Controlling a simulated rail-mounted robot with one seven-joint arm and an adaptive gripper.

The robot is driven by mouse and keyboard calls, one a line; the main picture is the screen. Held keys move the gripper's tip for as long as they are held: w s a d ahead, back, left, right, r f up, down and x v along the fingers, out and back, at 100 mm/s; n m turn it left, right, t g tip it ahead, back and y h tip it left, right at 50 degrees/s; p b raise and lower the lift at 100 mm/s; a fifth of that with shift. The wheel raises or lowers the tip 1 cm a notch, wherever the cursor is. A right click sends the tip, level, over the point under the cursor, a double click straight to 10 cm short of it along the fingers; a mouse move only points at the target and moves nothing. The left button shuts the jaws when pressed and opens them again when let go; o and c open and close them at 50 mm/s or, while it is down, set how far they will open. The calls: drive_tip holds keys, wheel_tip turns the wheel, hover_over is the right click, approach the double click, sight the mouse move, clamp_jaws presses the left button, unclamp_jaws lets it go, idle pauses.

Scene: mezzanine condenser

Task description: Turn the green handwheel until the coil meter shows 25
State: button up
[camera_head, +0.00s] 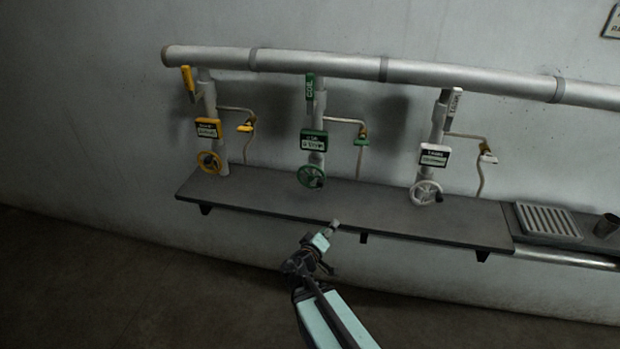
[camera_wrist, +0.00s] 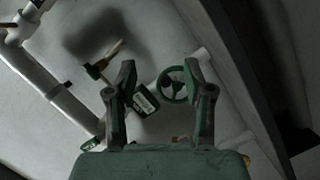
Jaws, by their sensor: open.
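The green handwheel (camera_head: 311,176) sits low on the middle pipe, just above the shelf; it also shows in the wrist view (camera_wrist: 178,84), beyond and between my fingers. The green coil meter (camera_head: 314,141) is mounted above it on the same pipe, and its reading is too small to make out. In the wrist view the meter (camera_wrist: 143,98) is tilted and partly covered by my left finger. My gripper (camera_head: 335,224) is in front of the shelf edge, below and right of the handwheel. In the wrist view my gripper (camera_wrist: 160,80) is open and empty, apart from the wheel.
A yellow handwheel (camera_head: 209,162) stands on the left pipe and a white handwheel (camera_head: 426,193) on the right pipe, each with its own meter. The dark shelf (camera_head: 260,195) runs below them. A grate (camera_head: 548,220) and a cup (camera_head: 606,225) are at far right.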

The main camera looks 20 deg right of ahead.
sight(319, 185)
drive_tip(key=w+a+r+t+y+b, duration=0.1)
drive_tip(key=w+a+r+t+b, duration=0.2)
drive_tip(key=w+b, duration=0.3)
drive_tip(key=t+b, duration=0.1)
drive_tip(key=b, duration=0.2)
drive_tip(key=shift+w+a+y+b, duration=0.2)
drive_tip(key=shift+y+b, duration=0.1)
drive_tip(key=shift+b, duration=0.1)
drive_tip(key=b, duration=0.3)
drive_tip(key=shift+w+d+r, duration=0.1)
drive_tip(key=shift+w+d, duration=0.1)
drive_tip(key=b+x, duration=0.1)
drive_tip(key=x, duration=0.7)
drive_tip(key=b+x, duration=0.1)
drive_tip(key=x, duration=0.4)
drive_tip(key=shift+a+r+b, duration=0.15)
drive_tip(key=shift+r+b, duration=0.2)
drive_tip(key=shift+x, duration=0.85)
drive_tip(key=shift+f, duration=0.15)
